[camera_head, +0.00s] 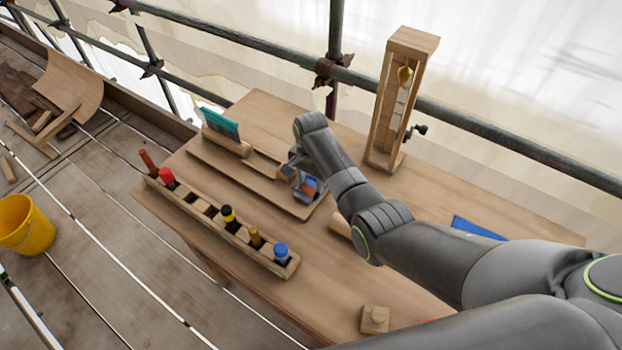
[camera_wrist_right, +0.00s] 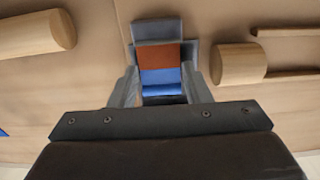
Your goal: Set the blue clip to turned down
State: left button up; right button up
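The blue clip (camera_head: 309,186) is at the right end of the long wooden tray (camera_head: 226,167) on the bench. In the right wrist view the clip (camera_wrist_right: 161,76) shows a blue band beside an orange-brown band, with grey parts around it. My right gripper (camera_head: 303,178) reaches down over it. In the wrist view its fingers (camera_wrist_right: 161,92) flank the clip on both sides with no clear gap, so it looks shut on the clip. The clip's lower part is hidden. My left gripper is not in view.
A wooden rack (camera_head: 217,218) with several coloured-handled tools stands in front. A teal piece (camera_head: 220,122) sits in a wooden holder at the tray's far left. A tall wooden frame (camera_head: 394,100) stands behind my arm. A small wooden block (camera_head: 375,319) lies near the front edge.

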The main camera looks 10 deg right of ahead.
jog(key=c, duration=0.5)
jog(key=shift+w+d+f+g+y+b, duration=0.2)
jog(key=shift+f+g+y+b, duration=0.15)
jog(key=shift+g+y, duration=0.35)
jog(key=o, duration=1)
jog(key=shift+r, duration=0.1)
notch_tip(320, 180, up, 17)
jog(key=w+d+p, duration=0.1)
jog(key=w+d, duration=0.1)
jog(key=shift+w+d, duration=0.1)
